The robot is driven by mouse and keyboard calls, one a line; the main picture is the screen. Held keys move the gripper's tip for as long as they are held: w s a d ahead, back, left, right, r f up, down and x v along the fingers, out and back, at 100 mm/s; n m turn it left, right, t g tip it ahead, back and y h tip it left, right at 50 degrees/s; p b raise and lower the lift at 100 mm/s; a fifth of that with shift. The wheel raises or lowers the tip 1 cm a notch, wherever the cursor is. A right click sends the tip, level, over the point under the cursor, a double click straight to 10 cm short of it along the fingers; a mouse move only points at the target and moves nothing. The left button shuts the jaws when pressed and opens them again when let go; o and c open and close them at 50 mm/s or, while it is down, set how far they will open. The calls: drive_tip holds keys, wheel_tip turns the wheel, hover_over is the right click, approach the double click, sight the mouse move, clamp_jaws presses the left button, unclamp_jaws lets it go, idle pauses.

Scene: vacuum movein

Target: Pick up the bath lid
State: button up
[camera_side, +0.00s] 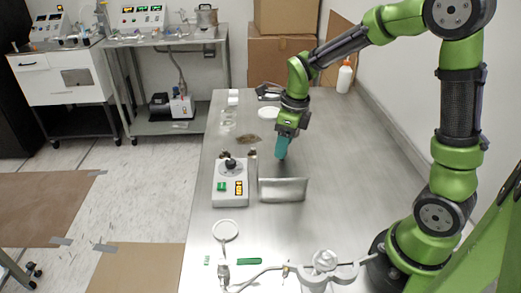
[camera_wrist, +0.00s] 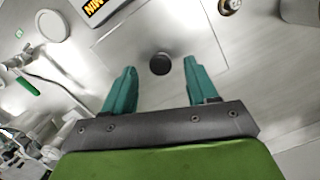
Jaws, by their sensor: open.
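The bath lid (camera_wrist: 160,35) is a flat, shiny metal plate with a round black knob (camera_wrist: 160,64), seen from above in the wrist view. In the side view, the steel bath (camera_side: 282,190) shows its front wall; its top blends with the grey bench, and the knob cannot be made out. My gripper (camera_side: 281,156) points down above the bath area. In the wrist view, its two teal fingers (camera_wrist: 159,66) are apart and empty, with the knob between them in the picture. The height of the fingertips above the knob is unclear.
A white control unit (camera_side: 229,190) with an orange display stands just left of the bath. A white round dish (camera_side: 225,230) and a green strip (camera_side: 249,261) lie nearer the front. A white bottle (camera_side: 345,76) stands at the back. The bench right of the bath is clear.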

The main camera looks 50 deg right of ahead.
wheel_tip(320, 180, down, 2)
drive_tip(key=shift+w, duration=0.15)
drive_tip(key=shift+c, duration=0.2)
clamp_jaws()
drive_tip(key=shift+r, duration=0.1)
